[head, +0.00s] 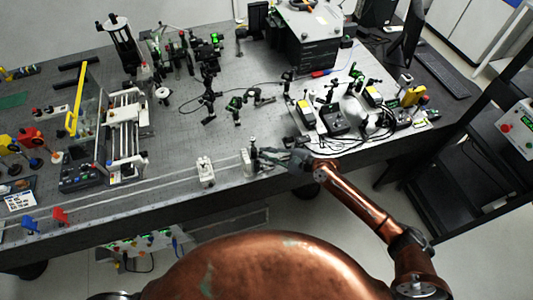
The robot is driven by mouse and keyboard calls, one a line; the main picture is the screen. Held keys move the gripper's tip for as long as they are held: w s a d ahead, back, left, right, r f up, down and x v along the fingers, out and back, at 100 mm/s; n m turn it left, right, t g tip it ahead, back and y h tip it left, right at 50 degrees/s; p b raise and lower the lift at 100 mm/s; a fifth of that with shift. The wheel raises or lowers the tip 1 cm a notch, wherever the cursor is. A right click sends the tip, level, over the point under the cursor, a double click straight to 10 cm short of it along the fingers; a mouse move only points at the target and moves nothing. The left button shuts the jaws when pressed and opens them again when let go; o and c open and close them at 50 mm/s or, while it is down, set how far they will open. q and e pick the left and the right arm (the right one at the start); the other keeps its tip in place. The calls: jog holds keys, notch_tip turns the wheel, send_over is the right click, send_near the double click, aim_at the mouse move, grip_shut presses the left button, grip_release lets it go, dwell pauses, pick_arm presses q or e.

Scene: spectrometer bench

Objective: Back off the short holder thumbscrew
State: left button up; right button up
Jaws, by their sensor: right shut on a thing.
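Two small pale holders stand near the front edge of the bench, on thin light rails. One holder (205,172) is left of the other holder (247,162). My right gripper (264,156) reaches in from the right and is shut at the right side of the right-hand holder, at its thumbscrew. The thumbscrew is too small and too covered by the fingers to see clearly, and I cannot tell how far it is turned. My left gripper is not in view.
The grey perforated bench (190,135) carries optics posts behind the holders. A white-railed stage (125,120) and yellow-edged panel (76,100) stand left. Bare bench lies left of the holders.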

grip_shut()
jog(key=shift+f, duration=0.15)
jog(key=shift+s+f+n+t+b, duration=0.1)
jog(key=shift+f+n+t+b, duration=0.05)
jog(key=shift+n+t+b, duration=0.3)
jog(key=shift+f+n+t+b, duration=0.15)
jog(key=shift+n+t+b, duration=0.2)
jog(key=shift+n+b, duration=0.8)
jog(key=shift+b, duration=0.25)
jog(key=shift+r, duration=0.25)
